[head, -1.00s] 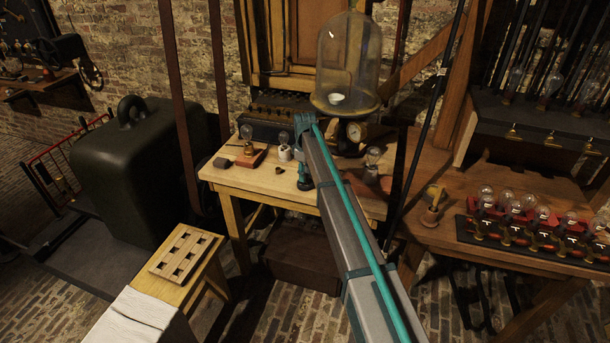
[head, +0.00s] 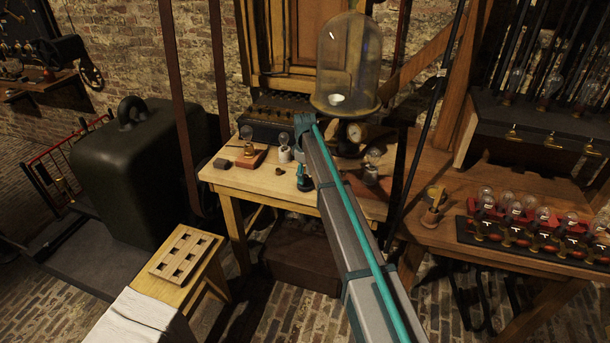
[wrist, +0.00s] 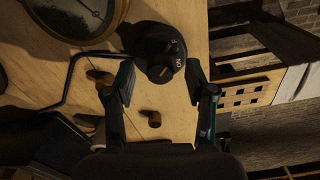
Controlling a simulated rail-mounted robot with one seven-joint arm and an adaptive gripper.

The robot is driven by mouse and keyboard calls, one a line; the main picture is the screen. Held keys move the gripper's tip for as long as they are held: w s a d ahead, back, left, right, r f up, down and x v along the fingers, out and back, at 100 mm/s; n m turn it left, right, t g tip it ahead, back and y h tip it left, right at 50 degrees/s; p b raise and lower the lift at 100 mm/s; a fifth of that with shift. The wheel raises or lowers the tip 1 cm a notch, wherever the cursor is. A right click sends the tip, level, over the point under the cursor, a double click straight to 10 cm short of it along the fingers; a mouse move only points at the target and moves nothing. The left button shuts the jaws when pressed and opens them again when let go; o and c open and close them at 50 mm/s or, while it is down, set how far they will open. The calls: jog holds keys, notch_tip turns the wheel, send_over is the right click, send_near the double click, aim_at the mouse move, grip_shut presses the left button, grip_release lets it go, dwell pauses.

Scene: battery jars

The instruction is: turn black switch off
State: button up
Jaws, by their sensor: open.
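The black switch (wrist: 158,48) is a round dark knob on the wooden table in the wrist view, with white "ON" lettering on its face. My gripper (wrist: 158,82) is open, with one finger at each side of the knob's near edge. Nothing is held between the fingers, and I cannot tell whether either finger touches the knob. In the head view my gripper (head: 304,178) points down over the table, below the end of my arm. The switch is not clearly visible there.
The wooden table (head: 262,186) holds bulbs on bases and a glass bell jar (head: 347,65). In the wrist view a round brass-rimmed gauge (wrist: 75,18), a bent black rod (wrist: 70,80) and small brown pieces (wrist: 151,118) lie near the switch.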

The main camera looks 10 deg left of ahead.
notch_tip(320, 180, up, 12)
dwell(0.6)
